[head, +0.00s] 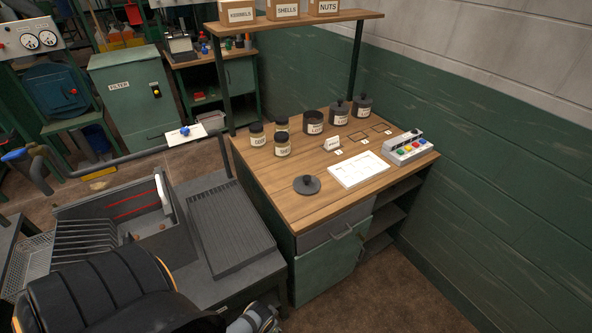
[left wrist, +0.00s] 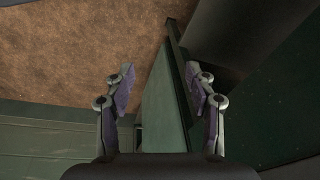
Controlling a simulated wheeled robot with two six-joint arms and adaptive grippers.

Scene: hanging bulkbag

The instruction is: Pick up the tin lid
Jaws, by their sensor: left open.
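The tin lid (head: 307,185) is a dark round disc with a knob on top. It lies flat near the front left of the wooden workbench top (head: 270,183), with nothing touching it. An open dark tin (head: 313,124) without a lid stands farther back on the bench. Two more dark tins (head: 340,112) (head: 362,105) beside it wear knobbed lids. My left gripper (left wrist: 163,88) is open and empty in the left wrist view, over brown floor and green panels. The lid is not in that view. My right gripper is not in view.
Several labelled jars (head: 282,147) stand left of the open tin. A white tray (head: 359,170) lies right of the lid, with a button box (head: 408,147) beyond it. A shelf (head: 295,20) on posts spans the bench's back. A grey ribbed tray (head: 230,228) is to the left.

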